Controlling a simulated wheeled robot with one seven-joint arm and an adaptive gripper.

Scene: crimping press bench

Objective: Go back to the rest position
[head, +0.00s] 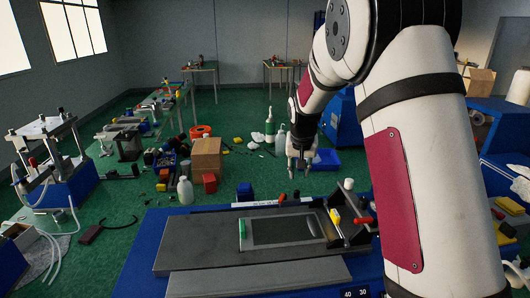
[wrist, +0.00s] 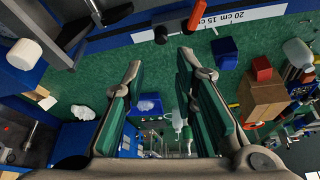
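My gripper (head: 299,172) hangs in the air beyond the back edge of the blue bench, with its fingers pointing down. In the wrist view my gripper (wrist: 160,68) shows two green-padded fingers standing apart, with nothing between them but the distant floor. The press (head: 285,232) lies on the blue bench as a dark grey flat plate with a recessed panel, a green block (head: 242,230) at its left and a red-ended lever (head: 364,221) at its right. My arm hides part of the bench at the right.
Beyond stand a cardboard box (head: 207,157), bottles and clutter on the green floor. A blue bin (head: 325,159) stands beyond my gripper. Free air surrounds my gripper.

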